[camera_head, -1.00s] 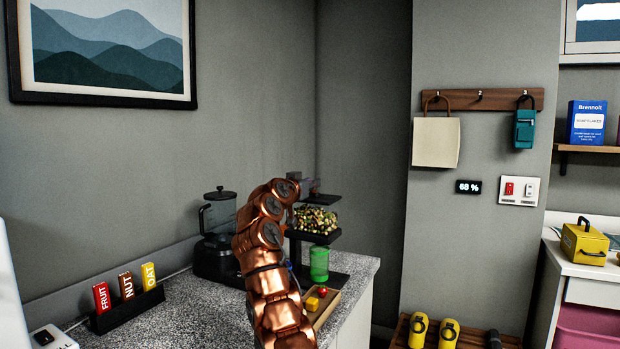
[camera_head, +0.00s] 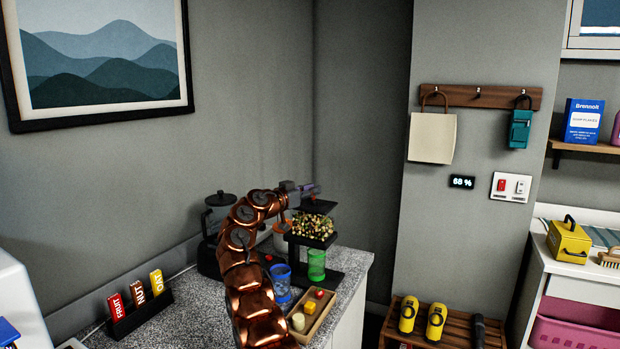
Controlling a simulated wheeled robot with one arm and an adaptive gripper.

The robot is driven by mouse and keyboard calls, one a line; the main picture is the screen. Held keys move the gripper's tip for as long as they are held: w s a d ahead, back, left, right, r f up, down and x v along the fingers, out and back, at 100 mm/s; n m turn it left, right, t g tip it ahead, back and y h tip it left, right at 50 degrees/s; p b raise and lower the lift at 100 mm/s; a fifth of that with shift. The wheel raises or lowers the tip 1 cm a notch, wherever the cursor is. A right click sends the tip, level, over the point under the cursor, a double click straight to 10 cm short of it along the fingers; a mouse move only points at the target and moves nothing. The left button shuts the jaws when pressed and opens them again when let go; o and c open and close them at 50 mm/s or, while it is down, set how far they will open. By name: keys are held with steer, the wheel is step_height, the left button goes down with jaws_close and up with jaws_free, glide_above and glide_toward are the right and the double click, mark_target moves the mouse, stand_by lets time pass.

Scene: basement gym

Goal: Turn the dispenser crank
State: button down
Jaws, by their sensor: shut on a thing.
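The dispenser (camera_head: 313,228) stands on the speckled counter near the corner, a dark frame around a clear hopper full of green and brown pieces. A green cup (camera_head: 316,266) stands below the hopper. My gripper (camera_head: 304,189) is at the top of the dispenser, reaching in from the left. It is shut on a small purple piece (camera_head: 314,190), which looks like the crank handle. The fingertips are small and partly hidden, so the crank's exact angle cannot be told. My copper arm covers part of the counter to the left.
A blue cup (camera_head: 281,286) and a wooden tray (camera_head: 327,312) with small coloured pieces are in front of the dispenser. A dark blender-like jug (camera_head: 213,228) stands behind my arm. A black rack (camera_head: 140,318) holds fruit, nut and oat bars. The wall is close behind.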

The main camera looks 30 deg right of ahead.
steer(key=shift+d+m+g+p, duration=0.1)
steer(key=shift+m+g+p, duration=0.5)
steer(key=shift+p, duration=0.9)
steer(key=c, duration=1.1)
jaws_free()
steer(key=shift+o, duration=0.2)
steer(key=s+a, duration=0.1)
steer(key=a, duration=1.1)
steer(key=shift+s, duration=0.4)
